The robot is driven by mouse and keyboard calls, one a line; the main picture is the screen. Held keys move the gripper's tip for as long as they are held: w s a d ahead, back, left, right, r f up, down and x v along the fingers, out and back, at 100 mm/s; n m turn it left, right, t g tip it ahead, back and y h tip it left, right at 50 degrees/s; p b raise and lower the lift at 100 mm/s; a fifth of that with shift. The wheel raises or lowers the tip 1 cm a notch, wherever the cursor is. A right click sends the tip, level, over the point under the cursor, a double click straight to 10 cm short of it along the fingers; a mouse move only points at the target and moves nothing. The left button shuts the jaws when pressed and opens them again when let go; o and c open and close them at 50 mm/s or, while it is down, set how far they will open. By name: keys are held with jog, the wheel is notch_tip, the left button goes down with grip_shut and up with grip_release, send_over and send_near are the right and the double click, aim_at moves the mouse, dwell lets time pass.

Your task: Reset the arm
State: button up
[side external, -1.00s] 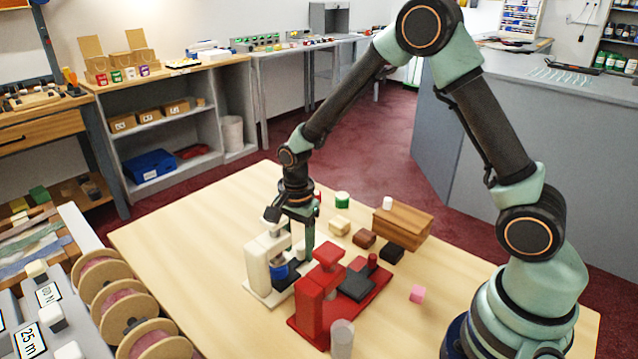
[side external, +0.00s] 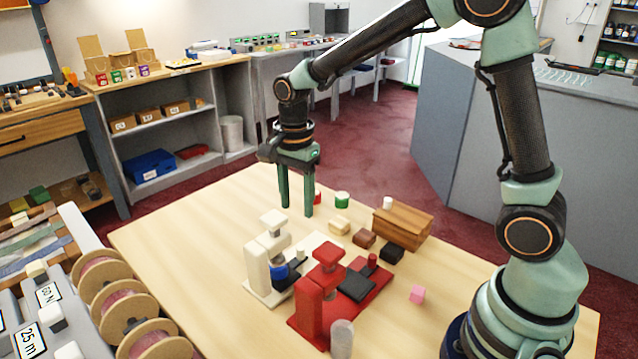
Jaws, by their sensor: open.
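Neither stand is touched by my gripper.
A wooden box (side external: 402,226) stands at the right of the table, with small blocks (side external: 364,238) and a green-topped piece (side external: 342,200) near it. Wooden spools (side external: 127,309) stand left. The table's left part is clear.

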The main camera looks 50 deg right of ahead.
jog(key=shift+r, duration=0.25)
jog(key=s+d+r+n+t, duration=0.3)
jog(key=s+r+n+t, duration=0.2)
jog(key=s+r+n, duration=0.5)
jog(key=s+n, duration=0.2)
jog(key=n, duration=0.4)
jog(key=shift+s+d+t, duration=0.25)
jog(key=shift+t, duration=0.05)
